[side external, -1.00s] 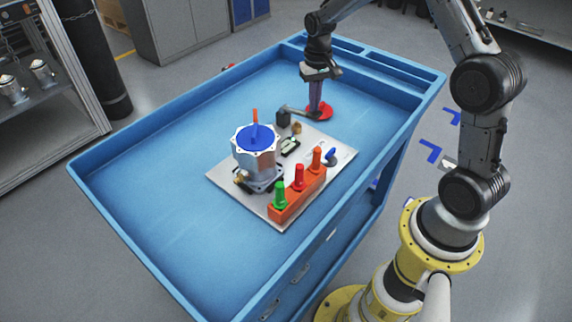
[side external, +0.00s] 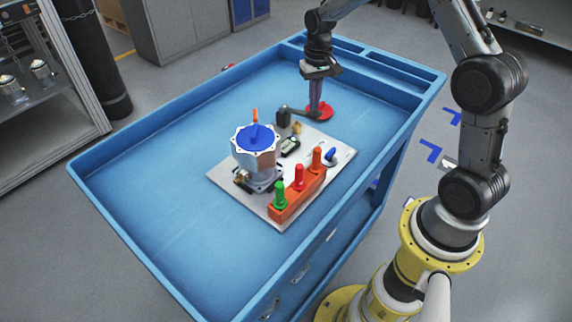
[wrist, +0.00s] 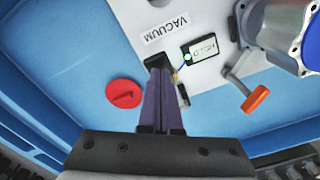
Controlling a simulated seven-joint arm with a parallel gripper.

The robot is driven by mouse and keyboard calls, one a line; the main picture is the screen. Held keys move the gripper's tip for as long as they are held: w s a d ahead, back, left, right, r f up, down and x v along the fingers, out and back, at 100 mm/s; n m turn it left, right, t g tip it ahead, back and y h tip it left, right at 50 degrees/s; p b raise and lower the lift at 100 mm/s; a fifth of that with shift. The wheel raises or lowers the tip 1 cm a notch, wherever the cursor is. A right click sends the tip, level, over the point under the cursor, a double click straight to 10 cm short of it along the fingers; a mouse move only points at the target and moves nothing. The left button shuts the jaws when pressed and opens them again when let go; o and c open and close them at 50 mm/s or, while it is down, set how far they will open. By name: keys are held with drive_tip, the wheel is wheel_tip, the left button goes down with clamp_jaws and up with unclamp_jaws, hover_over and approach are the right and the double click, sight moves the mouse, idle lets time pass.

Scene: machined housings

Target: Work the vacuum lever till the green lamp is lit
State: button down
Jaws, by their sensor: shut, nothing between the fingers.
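My gripper (side external: 315,108) points down at the plate's far edge, its purple fingers together with nothing between them. In the wrist view the fingertips (wrist: 159,74) overlap the black vacuum block (wrist: 154,61) by the VACUUM label (wrist: 166,27). In the side view a dark lever arm (side external: 297,111) runs from the block (side external: 283,118) to the fingers; I cannot tell whether they touch. The fingers hide much of the lever in the wrist view. A small lamp (wrist: 188,57) shows bright green beside a display (wrist: 203,48) that seems to read HOLD.
A silver housing (side external: 256,162) with a blue top stands on the plate (side external: 230,184). An orange block (side external: 298,196) carries green, red and orange pegs. A red disc (wrist: 124,93) lies on the blue tray (side external: 150,190) beside the fingers. The tray's left side is clear.

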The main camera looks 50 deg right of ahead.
sight(313, 117)
drive_tip(key=shift+f, duration=2.75)
drive_tip(key=shift+r, duration=3.05)
drive_tip(key=shift+r, duration=2)
